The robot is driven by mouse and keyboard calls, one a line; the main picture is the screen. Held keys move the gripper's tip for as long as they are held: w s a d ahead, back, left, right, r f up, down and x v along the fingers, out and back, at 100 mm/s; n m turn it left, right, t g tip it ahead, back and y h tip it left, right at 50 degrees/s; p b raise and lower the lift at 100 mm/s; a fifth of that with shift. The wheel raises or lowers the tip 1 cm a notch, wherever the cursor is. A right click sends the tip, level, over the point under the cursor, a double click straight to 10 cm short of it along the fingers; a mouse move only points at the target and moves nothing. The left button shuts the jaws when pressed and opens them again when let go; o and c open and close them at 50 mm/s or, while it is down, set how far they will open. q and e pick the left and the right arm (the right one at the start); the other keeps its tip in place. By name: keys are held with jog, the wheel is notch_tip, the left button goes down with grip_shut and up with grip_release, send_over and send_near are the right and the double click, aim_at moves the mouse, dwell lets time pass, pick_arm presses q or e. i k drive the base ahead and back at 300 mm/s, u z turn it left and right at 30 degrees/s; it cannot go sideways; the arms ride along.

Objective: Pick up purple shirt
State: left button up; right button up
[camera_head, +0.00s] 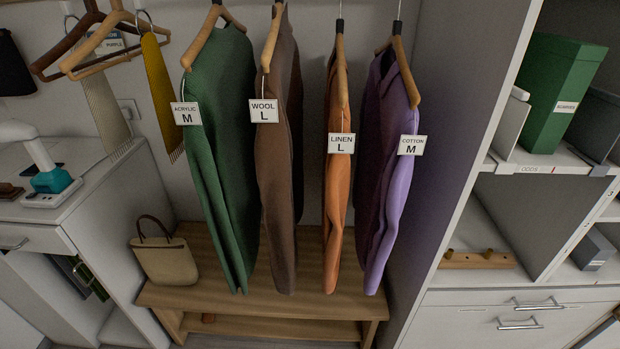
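The purple shirt (389,200) hangs on a wooden hanger (406,75) at the right end of a row of hanging shirts. A white tag reading "COTTON M" (411,145) is on its front. Its lower end hangs in front of the wooden bench. The right side of the shirt is close to the side panel of the shelving. Neither of my grippers is in view.
An orange shirt (338,200) hangs just left, then a brown (277,180) and a green one (222,150). A wooden bench (215,297) with a beige bag (164,259) stands below. White shelving (455,210) is at right, a white cabinet (92,215) at left.

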aim_at(389, 142)
jog(key=z, duration=1.6)
jog(key=k, duration=1.25)
jog(key=u, duration=1.65)
jog(key=i, duration=0.5)
